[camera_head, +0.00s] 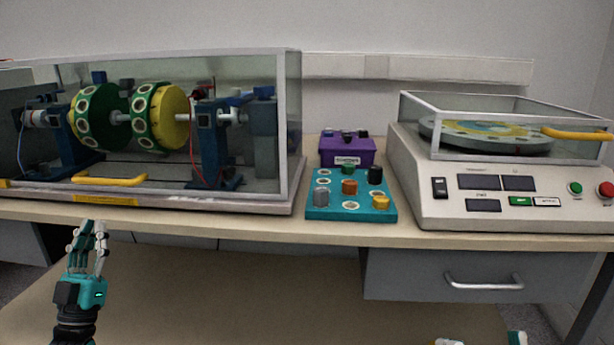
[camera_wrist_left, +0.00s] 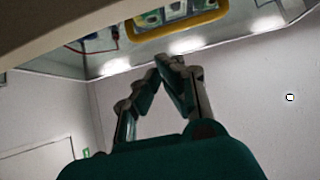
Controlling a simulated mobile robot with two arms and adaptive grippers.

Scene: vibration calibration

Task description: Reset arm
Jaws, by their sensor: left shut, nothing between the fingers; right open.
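My left gripper (camera_head: 88,228) is in front of the bench at the left, fingers pointing up, below the yellow handle (camera_head: 110,179) of the clear-covered rotor rig. Its fingers are shut with nothing between them. The left wrist view shows the same gripper (camera_wrist_left: 158,68), its fingers drawn together, with the yellow handle (camera_wrist_left: 178,22) beyond them. My right gripper (camera_head: 484,340) shows only as two fingertips at the bottom right edge, spread apart and open; the rest is out of frame.
The rotor rig (camera_head: 294,130) fills the bench's left. A teal tray with weights (camera_head: 330,211) and a purple box (camera_head: 360,158) stand in the middle. A balancing machine (camera_head: 410,195) stands at the right, above a drawer (camera_head: 420,285). The space before the bench is mostly clear.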

